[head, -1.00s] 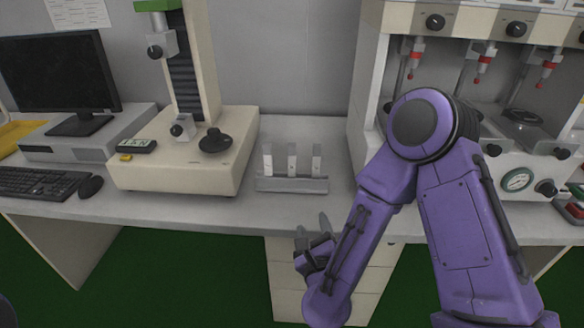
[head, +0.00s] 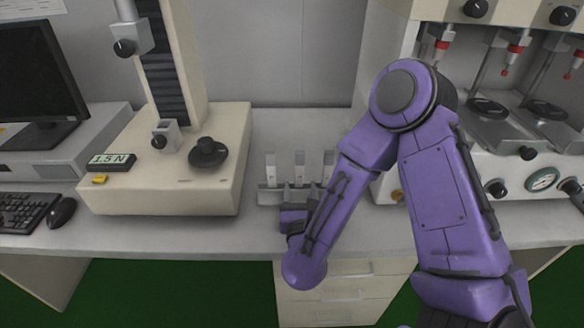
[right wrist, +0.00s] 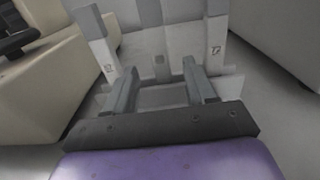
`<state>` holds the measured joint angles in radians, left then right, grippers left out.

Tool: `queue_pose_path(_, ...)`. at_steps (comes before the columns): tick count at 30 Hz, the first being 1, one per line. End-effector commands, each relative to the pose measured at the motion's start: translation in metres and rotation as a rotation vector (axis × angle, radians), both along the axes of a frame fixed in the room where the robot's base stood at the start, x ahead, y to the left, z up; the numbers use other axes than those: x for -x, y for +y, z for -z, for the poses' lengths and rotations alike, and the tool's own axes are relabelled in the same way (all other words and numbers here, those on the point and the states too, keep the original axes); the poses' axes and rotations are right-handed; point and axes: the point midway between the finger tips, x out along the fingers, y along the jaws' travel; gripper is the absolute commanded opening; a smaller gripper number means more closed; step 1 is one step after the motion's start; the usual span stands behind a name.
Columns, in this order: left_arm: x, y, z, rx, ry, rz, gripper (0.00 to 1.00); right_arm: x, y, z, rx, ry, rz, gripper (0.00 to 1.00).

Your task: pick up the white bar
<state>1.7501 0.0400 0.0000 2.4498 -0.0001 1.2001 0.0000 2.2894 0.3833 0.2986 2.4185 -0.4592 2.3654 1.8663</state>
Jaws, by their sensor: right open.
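Three upright white bars with grey tops stand in a row in a grey holder (head: 270,196) on the bench. In the head view they are the left bar (head: 270,168), the middle bar (head: 299,166) and the right bar (head: 328,164). My right gripper (head: 297,192) is just in front of the holder, below the middle bar. In the right wrist view its open fingers (right wrist: 164,78) point at the row, with the left bar (right wrist: 103,52) and right bar (right wrist: 217,38) outside them. The middle bar's outline between them is unclear there. My left gripper is out of view.
A cream test stand (head: 180,165) is left of the holder, with a 1.5 N display (head: 110,161). A cream machine with knobs and a gauge (head: 542,180) stands on the right. Bare bench (head: 180,236) lies along the front, above drawers (head: 340,295).

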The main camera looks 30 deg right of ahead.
Motion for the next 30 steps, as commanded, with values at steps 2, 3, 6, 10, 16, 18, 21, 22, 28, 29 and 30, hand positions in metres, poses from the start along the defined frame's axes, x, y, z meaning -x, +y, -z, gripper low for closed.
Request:
queue_pose_path(2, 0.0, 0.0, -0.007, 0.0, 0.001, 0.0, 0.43, -0.011, -0.01, -0.002, 0.0, 0.0, 0.008, 0.55)
queue_pose_path(3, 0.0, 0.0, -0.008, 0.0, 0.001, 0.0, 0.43, -0.015, -0.014, -0.002, -0.001, 0.001, 0.009, 0.55)
queue_pose_path(6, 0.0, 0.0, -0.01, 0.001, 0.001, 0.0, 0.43, -0.024, -0.02, -0.001, 0.0, 0.001, 0.01, 0.55)
queue_pose_path(10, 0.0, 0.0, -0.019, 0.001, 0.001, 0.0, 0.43, -0.046, -0.027, 0.0, 0.002, 0.001, 0.01, 0.55)
queue_pose_path(16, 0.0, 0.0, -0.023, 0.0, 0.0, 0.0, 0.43, -0.069, -0.038, 0.004, 0.001, 0.002, 0.006, 0.55)
queue_pose_path(18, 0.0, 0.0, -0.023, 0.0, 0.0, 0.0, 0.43, -0.071, -0.038, 0.005, 0.002, 0.002, 0.004, 0.55)
queue_pose_path(21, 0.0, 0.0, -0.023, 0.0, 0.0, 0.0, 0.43, -0.071, -0.038, 0.005, 0.002, 0.002, 0.002, 0.55)
queue_pose_path(22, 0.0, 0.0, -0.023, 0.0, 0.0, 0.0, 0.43, -0.071, -0.038, 0.005, 0.002, 0.002, 0.002, 0.55)
queue_pose_path(28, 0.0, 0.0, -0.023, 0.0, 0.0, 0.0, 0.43, -0.071, -0.037, 0.005, 0.002, 0.002, 0.003, 0.0)
queue_pose_path(29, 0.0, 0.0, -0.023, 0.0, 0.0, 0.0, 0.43, -0.071, -0.037, 0.005, 0.002, 0.002, 0.003, 0.0)
queue_pose_path(30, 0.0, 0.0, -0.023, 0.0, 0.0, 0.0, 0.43, -0.071, -0.037, 0.004, 0.002, 0.001, 0.003, 0.0)
